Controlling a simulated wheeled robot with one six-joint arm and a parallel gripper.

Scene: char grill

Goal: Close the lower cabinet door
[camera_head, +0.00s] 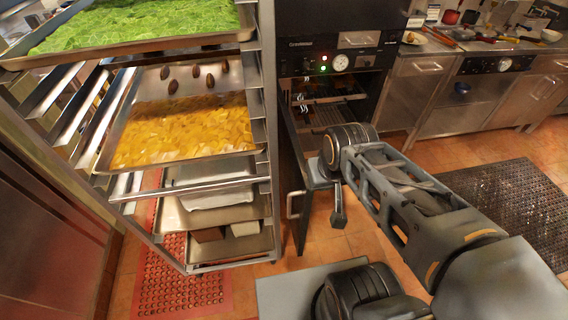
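The lower cabinet door (288,170) belongs to the black cabinet (300,57) in the upper middle. It stands swung out toward me and shows nearly edge-on, just right of the tray rack. Its pale bar handle (291,206) shows low on the door. Racks show inside the open cabinet. My gripper (338,214) hangs below my wrist, close to the right of the door. My wrist and forearm hide part of the cabinet opening. I cannot tell whether the gripper touches the door, nor whether its fingers are open.
A metal tray rack (263,120) stands close at left, holding trays of greens (140,18) and yellow pieces (180,135). Steel counters (415,68) run along the back right. A dark floor mat (510,200) lies at right, a red mat (185,290) under the rack.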

